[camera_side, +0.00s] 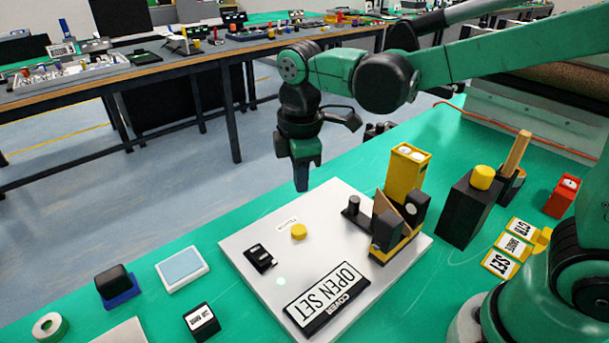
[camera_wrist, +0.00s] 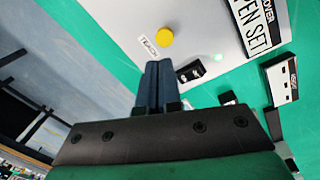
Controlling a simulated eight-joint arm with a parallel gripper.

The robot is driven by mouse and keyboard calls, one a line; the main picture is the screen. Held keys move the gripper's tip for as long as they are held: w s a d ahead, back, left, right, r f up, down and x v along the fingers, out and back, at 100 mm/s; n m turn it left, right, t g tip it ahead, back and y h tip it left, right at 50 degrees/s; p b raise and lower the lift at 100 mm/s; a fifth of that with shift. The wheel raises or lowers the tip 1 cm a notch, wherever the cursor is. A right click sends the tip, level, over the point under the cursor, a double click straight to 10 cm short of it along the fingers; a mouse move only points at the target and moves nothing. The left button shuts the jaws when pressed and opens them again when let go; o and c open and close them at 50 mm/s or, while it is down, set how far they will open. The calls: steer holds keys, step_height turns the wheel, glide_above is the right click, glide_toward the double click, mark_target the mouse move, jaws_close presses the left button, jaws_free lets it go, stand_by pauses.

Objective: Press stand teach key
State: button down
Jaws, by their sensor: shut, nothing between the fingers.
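A round yellow button (camera_side: 299,232), with a small label beside it too small to read surely, sits on a white plate (camera_side: 240,240) on the green bench. The button also shows in the wrist view (camera_wrist: 164,37), just beyond my fingertips. My gripper (camera_side: 301,188) points down with its blue fingers together and empty. It hangs above the far edge of the plate, apart from the button. The closed fingers also show in the wrist view (camera_wrist: 155,66). A green light (camera_side: 281,281) glows on the plate near a black switch block (camera_side: 260,258).
An "OPEN SET" cover sign (camera_side: 327,300) lies at the plate's near side. A black and yellow fixture (camera_side: 388,231) stands at its right, with a black post with a yellow top (camera_side: 467,210) beyond. A blue-topped pad (camera_side: 181,269) lies left of the plate.

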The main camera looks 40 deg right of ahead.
mark_target(295, 230)
steer(key=shift+w+a+f+n+g+h, duration=0.15)
steer(key=shift+w+a+f+n+g, duration=0.15)
steer(key=shift+a+f+n, duration=0.25)
steer(key=shift+w+a+f+n+g+h, duration=0.2)
steer(key=shift+a+f+n+g, duration=0.1)
steer(key=shift+n, duration=0.35)
steer(key=shift+s+d+f, duration=0.1)
steer(key=shift+d+f, duration=0.1)
steer(key=shift+f, duration=1.5)
steer(key=shift+d+f, duration=0.2)
steer(key=shift+f, duration=1.5)
steer(key=shift+f, duration=0.55)
steer(key=shift+w+a+r, duration=0.2)
steer(key=shift+a+r, duration=0.1)
steer(key=shift+a, duration=0.45)
steer(key=shift+w+a+r, duration=0.2)
steer(key=shift+a+r, duration=0.05)
steer(key=shift+a, duration=0.5)
steer(key=shift+a+r, duration=0.15)
steer(key=shift+r, duration=1.3)
steer(key=shift+a+r, duration=0.1)
steer(key=shift+r, duration=1.3)
